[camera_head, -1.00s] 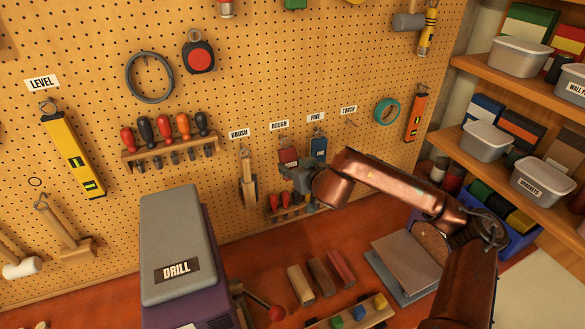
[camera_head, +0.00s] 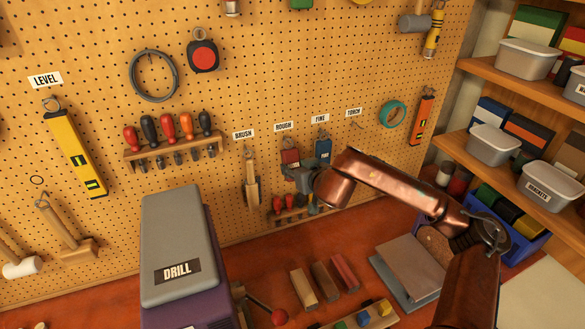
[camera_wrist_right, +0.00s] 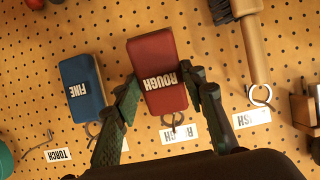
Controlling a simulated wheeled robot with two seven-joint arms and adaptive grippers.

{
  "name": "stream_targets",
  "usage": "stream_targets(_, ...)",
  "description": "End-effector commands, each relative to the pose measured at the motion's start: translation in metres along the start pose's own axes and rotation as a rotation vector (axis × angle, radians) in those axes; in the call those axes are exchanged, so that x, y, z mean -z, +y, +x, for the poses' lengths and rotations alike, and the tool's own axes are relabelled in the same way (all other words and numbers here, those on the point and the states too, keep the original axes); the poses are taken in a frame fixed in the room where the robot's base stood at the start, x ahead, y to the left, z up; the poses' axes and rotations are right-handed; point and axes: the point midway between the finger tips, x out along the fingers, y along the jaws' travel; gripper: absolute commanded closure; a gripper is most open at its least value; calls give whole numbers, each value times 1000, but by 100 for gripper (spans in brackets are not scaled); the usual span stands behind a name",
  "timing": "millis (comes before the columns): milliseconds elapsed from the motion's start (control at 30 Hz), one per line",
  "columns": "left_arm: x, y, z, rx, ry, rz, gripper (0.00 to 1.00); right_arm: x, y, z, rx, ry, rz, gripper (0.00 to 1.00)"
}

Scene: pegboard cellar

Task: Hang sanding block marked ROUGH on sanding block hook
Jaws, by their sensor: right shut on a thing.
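The red sanding block marked ROUGH (camera_wrist_right: 158,88) is held between the two fingers of my right gripper (camera_wrist_right: 161,98). In the head view the red block (camera_head: 290,157) is against the pegboard, just below the ROUGH label (camera_head: 284,127). My right gripper (camera_head: 300,176) is shut on it from below. In the right wrist view a metal ring (camera_wrist_right: 174,121) on the block's end lies over the ROUGH label. The hook is too small to make out, so I cannot tell whether the ring is on it. My left gripper is out of view.
The blue FINE block (camera_wrist_right: 82,88) hangs close beside the red one. A brush (camera_head: 251,182) hangs on its other side. A small tool rack (camera_head: 288,212) is just below my gripper. The grey drill case (camera_head: 178,247) stands on the bench.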

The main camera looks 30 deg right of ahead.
Motion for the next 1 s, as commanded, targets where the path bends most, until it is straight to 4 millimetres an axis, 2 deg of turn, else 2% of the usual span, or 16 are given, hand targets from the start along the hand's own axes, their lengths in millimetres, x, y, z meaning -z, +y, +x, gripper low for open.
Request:
stream_targets(133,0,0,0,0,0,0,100,0,0,0,0,1,0,100)
stream_targets(167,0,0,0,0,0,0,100,0,0,0,0,1,0,60)
stream_targets(400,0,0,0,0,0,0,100,0,0,0,0,1,0,43)
stream_targets(767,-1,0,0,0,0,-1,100,0,0,-3,0,0,0,41)
stream_targets(867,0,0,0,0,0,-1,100,0,1,-14,-1,1,-2,41)
stream_targets(1000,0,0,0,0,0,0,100,0,1,-40,-1,1,-5,41)
